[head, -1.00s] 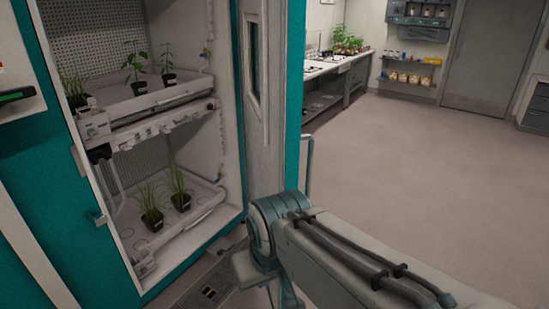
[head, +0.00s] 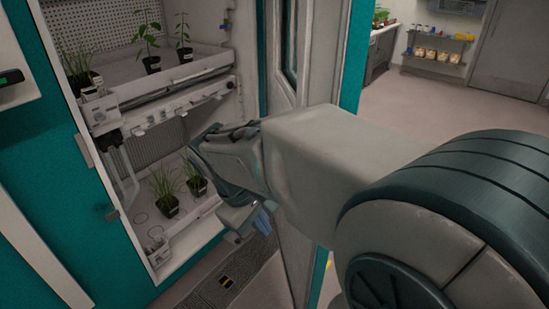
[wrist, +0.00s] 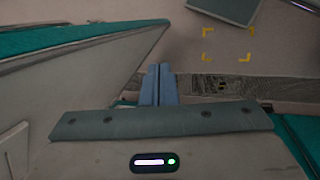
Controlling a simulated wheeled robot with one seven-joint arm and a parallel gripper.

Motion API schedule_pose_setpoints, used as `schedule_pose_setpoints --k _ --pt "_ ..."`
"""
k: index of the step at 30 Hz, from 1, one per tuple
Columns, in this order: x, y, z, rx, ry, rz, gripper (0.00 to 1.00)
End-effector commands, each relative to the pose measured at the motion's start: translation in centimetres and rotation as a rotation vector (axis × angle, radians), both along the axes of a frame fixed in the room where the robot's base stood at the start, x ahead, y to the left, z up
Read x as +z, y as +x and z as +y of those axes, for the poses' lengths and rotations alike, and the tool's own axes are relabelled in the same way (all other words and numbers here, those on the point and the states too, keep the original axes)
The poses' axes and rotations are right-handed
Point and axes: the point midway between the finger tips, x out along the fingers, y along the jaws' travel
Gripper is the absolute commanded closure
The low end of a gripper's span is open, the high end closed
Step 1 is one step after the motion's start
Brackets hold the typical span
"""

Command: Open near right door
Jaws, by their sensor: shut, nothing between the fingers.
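The near right door (head: 357,60) stands open at the right side of the growth chamber. Its pale inner face with a narrow window (head: 290,38) faces me, and its outer edge is teal. My arm crosses in front of the door and hides much of its lower part. My gripper (head: 264,221) is low in front of the chamber opening, on the door's inner side, with blue fingers pointing down. In the wrist view the fingers (wrist: 157,84) are together and empty. A pale panel with a teal edge (wrist: 75,62), apparently the door, lies left of them; contact cannot be told.
The chamber holds an upper shelf (head: 165,82) and a lower tray (head: 172,238) with potted plants. A dark floor grate (head: 228,283) runs below the opening. Yellow corner marks (wrist: 228,44) lie on the floor. Open floor (head: 430,112) extends beyond the door.

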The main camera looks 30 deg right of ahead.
Motion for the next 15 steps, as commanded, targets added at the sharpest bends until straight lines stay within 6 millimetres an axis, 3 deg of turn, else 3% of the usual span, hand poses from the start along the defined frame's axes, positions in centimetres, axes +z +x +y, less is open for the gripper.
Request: schedule_pose_setpoints --k 6,15 --pt "-0.9 3.9 -3.6 0.181 -0.228 0.315 1.0" --pt "-2.0 10.7 -7.2 0.376 -0.534 0.738 1.0"
